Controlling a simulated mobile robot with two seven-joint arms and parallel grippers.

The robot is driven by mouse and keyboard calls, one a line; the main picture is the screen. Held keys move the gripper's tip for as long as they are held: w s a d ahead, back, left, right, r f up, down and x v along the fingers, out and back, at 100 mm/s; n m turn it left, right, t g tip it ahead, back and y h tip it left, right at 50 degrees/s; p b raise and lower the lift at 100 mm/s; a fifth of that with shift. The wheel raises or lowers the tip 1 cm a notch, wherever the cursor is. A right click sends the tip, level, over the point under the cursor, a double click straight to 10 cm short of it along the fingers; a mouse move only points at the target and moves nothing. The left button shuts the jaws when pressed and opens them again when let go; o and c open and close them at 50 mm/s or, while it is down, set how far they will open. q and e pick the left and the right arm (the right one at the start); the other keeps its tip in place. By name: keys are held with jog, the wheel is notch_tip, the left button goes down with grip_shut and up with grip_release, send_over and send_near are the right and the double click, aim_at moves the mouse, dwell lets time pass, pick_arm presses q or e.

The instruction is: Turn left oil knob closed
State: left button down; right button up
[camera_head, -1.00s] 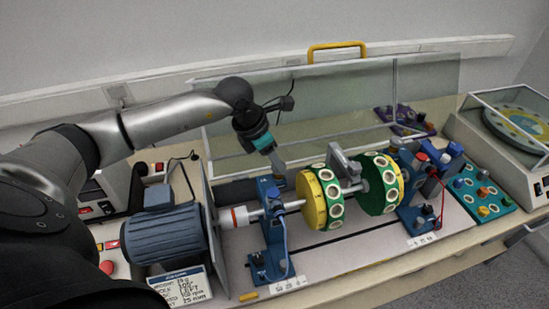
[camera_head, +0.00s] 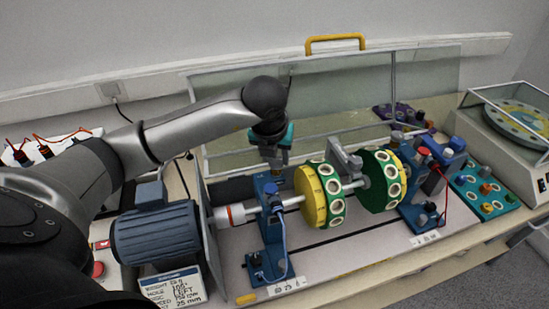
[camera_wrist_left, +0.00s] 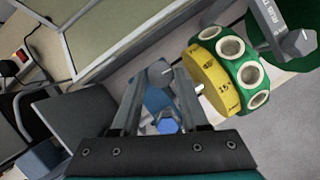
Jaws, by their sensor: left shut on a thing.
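My left gripper (camera_head: 272,163) points down at the top of the left blue bearing stand (camera_head: 272,230), beside the yellow-and-green disc. In the head view the gripper hides most of this knob. A blue hexagonal cap (camera_wrist_left: 167,125) shows between the fingers, nearer the palm in the picture. My right gripper is not in view.
Two yellow-and-green discs (camera_head: 312,196) (camera_head: 381,181) sit on the shaft right of the stand, with a grey clamp (camera_head: 344,160) between them. A blue motor (camera_head: 155,232) stands left. A clear cover with a yellow handle (camera_head: 335,39) stands open behind. The right bearing stand (camera_head: 417,212) carries a red cap.

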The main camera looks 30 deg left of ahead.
pick_arm(q)
jog(key=shift+n, duration=0.6)
jog(key=shift+y, duration=0.3)
jog(key=shift+c, duration=2.1)
grip_release()
jog(key=p+v, duration=0.1)
jog(key=v, duration=1.4)
jog(key=shift+r+p, duration=0.2)
jog(key=shift+p, duration=0.1)
jog(key=shift+f, duration=0.1)
